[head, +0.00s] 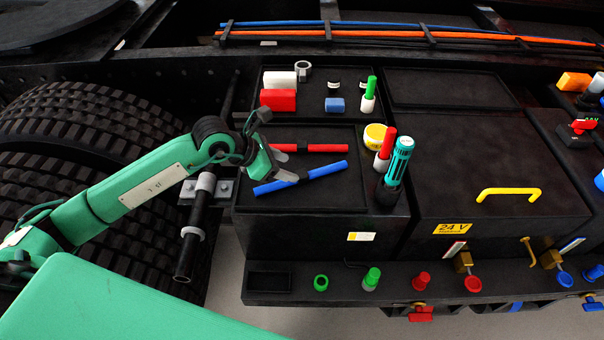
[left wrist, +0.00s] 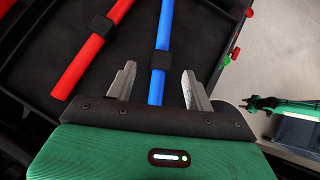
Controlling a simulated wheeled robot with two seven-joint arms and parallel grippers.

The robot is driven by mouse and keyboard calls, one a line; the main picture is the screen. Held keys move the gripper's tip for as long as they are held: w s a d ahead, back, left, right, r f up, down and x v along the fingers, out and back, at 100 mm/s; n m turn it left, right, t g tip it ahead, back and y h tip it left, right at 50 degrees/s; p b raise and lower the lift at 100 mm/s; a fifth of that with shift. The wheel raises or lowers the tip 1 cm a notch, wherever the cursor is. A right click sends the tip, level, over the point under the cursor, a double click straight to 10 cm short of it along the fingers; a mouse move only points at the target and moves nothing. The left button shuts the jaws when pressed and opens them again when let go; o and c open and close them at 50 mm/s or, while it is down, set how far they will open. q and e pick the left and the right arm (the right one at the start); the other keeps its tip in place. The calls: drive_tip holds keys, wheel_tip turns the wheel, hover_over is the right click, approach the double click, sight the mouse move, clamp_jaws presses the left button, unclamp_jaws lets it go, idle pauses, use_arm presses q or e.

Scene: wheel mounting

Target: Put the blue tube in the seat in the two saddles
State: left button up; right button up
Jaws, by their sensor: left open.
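The blue tube (head: 327,170), with a black collar around its middle, lies tilted in the dark tray (head: 340,205). It also shows in the left wrist view (left wrist: 165,25). My left gripper (head: 284,163) is open over the tube. In the left wrist view its fingers (left wrist: 158,68) stand on either side of the tube near the collar; contact is not visible. Two small dark pieces with white arcs (head: 333,84) (head: 363,85) sit in the upper tray and may be the two saddles.
A red tube (head: 328,148) with a black collar lies just behind the blue one. Red, white and blue blocks (head: 278,99) stand in the upper tray. A teal cylinder (head: 400,162) and a red-topped piece (head: 387,145) stand at the tray's right. Its front right is clear.

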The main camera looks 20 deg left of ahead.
sight(300, 173)
use_arm(q)
drive_tip(key=shift+w+d+f+p, duration=0.2)
drive_tip(key=shift+d+f+p, duration=0.15)
drive_tip(key=shift+p, duration=0.15)
drive_tip(key=p+x, duration=0.1)
drive_tip(key=x, duration=0.2)
drive_tip(key=shift+f+p, duration=0.2)
drive_tip(key=shift+p, duration=0.2)
drive_tip(key=shift+w+d+f, duration=0.15)
drive_tip(key=shift+d+f, duration=0.1)
drive_tip(key=shift+f, duration=0.2)
clamp_jaws()
drive_tip(key=shift+r, duration=0.15)
